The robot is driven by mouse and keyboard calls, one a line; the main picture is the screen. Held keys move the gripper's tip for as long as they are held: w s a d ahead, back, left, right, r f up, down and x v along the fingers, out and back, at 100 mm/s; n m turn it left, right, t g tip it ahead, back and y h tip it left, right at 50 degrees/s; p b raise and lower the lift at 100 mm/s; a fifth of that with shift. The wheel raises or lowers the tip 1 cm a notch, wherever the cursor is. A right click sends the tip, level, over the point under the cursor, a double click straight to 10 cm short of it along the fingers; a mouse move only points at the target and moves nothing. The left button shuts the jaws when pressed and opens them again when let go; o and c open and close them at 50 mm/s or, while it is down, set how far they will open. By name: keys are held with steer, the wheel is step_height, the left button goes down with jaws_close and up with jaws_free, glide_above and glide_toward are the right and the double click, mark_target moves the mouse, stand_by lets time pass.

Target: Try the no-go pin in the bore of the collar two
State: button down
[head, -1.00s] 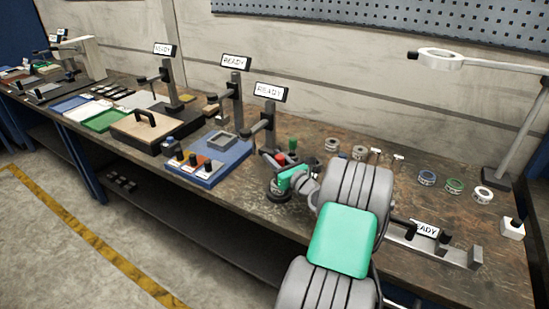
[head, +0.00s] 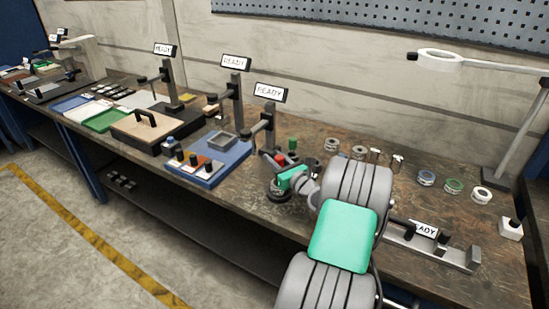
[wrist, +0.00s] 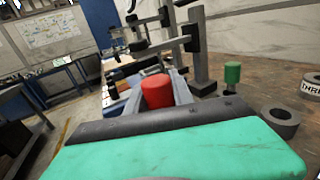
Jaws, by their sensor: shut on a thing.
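A red cylindrical handle, which I take to be the no-go pin's (wrist: 157,91), stands between the fingers of my gripper (wrist: 155,98) in the wrist view. The gripper is shut on it. In the head view the red handle (head: 280,160) shows just beyond my green wrist. The pin's lower end is hidden. A green-handled pin (wrist: 232,75) stands upright to the right, apart from the gripper. Grey collars lie on the bench to the right; one (wrist: 312,87) bears a partly cut-off label starting "THR". I cannot tell which collar is collar two.
A post with a READY sign (head: 270,92) stands close behind the gripper. Small metal cylinders (head: 397,163) and coloured rings (head: 455,186) sit to the right. A blue tray fixture (head: 205,165) lies to the left. Some bare bench shows right of the posts.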

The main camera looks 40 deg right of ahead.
steer(key=shift+f+b, duration=0.3)
steer(key=shift+f, duration=0.2)
stand_by(0.8)
steer(key=shift+r, duration=0.15)
steer(key=shift+r+p, duration=0.4)
steer(key=shift+p, duration=0.25)
steer(key=shift+s, duration=0.1)
stand_by(0.4)
steer(key=shift+p, duration=0.65)
stand_by(0.7)
steer(key=shift+f+b, duration=0.3)
steer(key=shift+f, duration=0.3)
stand_by(0.9)
steer(key=shift+r+p, duration=0.55)
